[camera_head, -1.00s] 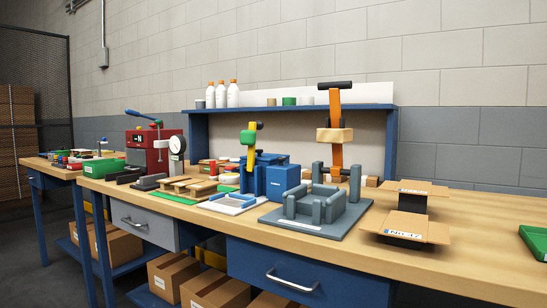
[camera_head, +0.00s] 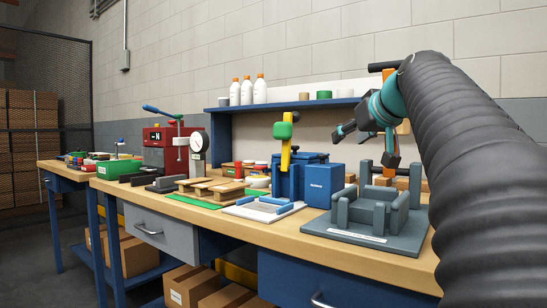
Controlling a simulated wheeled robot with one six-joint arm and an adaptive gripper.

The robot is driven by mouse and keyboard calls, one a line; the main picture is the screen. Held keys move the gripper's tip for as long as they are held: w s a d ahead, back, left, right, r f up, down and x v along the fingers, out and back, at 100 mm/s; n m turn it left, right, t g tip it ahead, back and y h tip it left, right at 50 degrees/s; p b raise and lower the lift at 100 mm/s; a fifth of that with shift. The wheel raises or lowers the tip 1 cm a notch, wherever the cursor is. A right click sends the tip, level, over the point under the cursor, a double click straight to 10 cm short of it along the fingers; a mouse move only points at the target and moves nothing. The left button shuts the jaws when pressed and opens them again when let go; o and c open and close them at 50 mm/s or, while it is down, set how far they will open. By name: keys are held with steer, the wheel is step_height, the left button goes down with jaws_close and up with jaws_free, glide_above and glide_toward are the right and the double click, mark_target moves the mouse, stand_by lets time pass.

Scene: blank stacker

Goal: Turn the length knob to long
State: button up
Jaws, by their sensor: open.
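My gripper (camera_head: 367,146) hangs at the right, in front of the shelf and above the grey fixture. Its dark fingers are spread apart with nothing between them. I cannot make out the length knob for certain. The red machine (camera_head: 154,136) with a dark lettered panel and a blue lever stands at the left back. A round white dial gauge (camera_head: 197,142) stands beside it. The blue device (camera_head: 287,176) with a yellow post and green top is left of my gripper, apart from it.
The grey fixture (camera_head: 350,238) with upright blocks sits below my gripper. A blue box (camera_head: 323,184) stands left of it. White bottles (camera_head: 247,91) stand on the blue shelf (camera_head: 222,111). Pale wooden pieces (camera_head: 209,188) and a green bin (camera_head: 118,167) lie farther left.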

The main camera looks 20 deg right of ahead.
mark_target(325, 165)
steer(key=x, duration=1.4)
steer(key=shift+w+d+r, duration=0.1)
steer(key=shift+w+r, duration=0.1)
steer(key=shift+r, duration=0.2)
jaws_close()
